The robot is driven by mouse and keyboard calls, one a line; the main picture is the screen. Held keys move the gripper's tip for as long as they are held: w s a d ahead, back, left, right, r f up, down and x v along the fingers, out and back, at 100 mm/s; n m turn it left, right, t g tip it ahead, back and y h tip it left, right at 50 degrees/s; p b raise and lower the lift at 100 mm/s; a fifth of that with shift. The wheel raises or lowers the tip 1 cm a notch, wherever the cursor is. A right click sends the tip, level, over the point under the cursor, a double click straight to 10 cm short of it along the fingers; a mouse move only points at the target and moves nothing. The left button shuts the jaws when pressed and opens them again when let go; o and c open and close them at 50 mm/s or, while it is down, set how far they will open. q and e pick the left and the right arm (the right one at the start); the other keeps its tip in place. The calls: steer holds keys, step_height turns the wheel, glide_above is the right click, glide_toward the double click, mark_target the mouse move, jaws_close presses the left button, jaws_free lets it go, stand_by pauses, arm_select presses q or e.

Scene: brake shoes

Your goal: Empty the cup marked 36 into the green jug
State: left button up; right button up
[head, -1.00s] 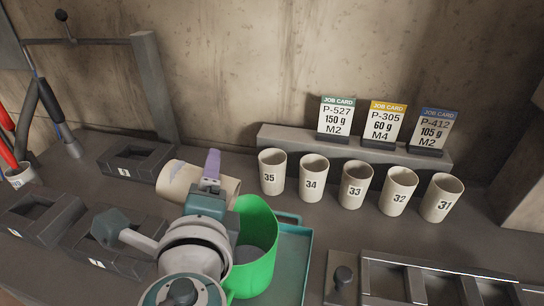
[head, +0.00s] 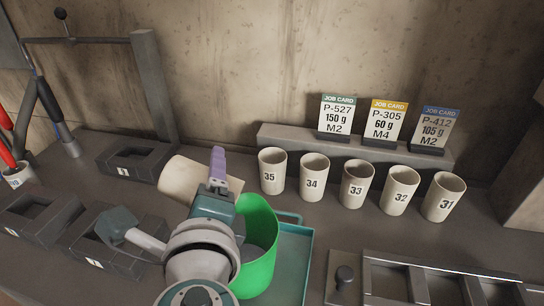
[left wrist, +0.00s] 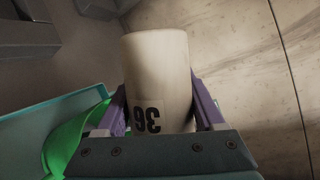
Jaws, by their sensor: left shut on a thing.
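The cream cup marked 36 (head: 184,182) is held by my left gripper (head: 217,178), whose purple fingers are shut on it. In the head view the cup lies tilted on its side, at the upper left of the green jug (head: 262,246). The left wrist view shows the cup (left wrist: 158,75) with its 36 upside down between both fingers (left wrist: 160,112). The green jug (left wrist: 70,142) is partly hidden behind the gripper there. In the head view my arm covers the jug's left side; some grey contents show inside it. My right gripper is not in view.
The jug stands on a teal tray (head: 296,262). Cups 35 (head: 272,171), 34 (head: 314,178), 33 (head: 357,185), 32 (head: 399,191) and 31 (head: 442,198) stand in a row at right. Job cards (head: 388,122) stand behind. Dark holders (head: 138,160) are at left.

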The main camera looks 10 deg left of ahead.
arm_select(q)
steer(key=shift+d+r+m+t+y+b, duration=0.25)
steer(key=shift+m+b, duration=0.1)
steer(key=shift+m, duration=0.2)
steer(key=shift+d+r+m+t+y+b, duration=0.1)
steer(key=shift+d+m+t+y+b, duration=0.15)
steer(key=shift+m, duration=0.3)
stand_by(1.1)
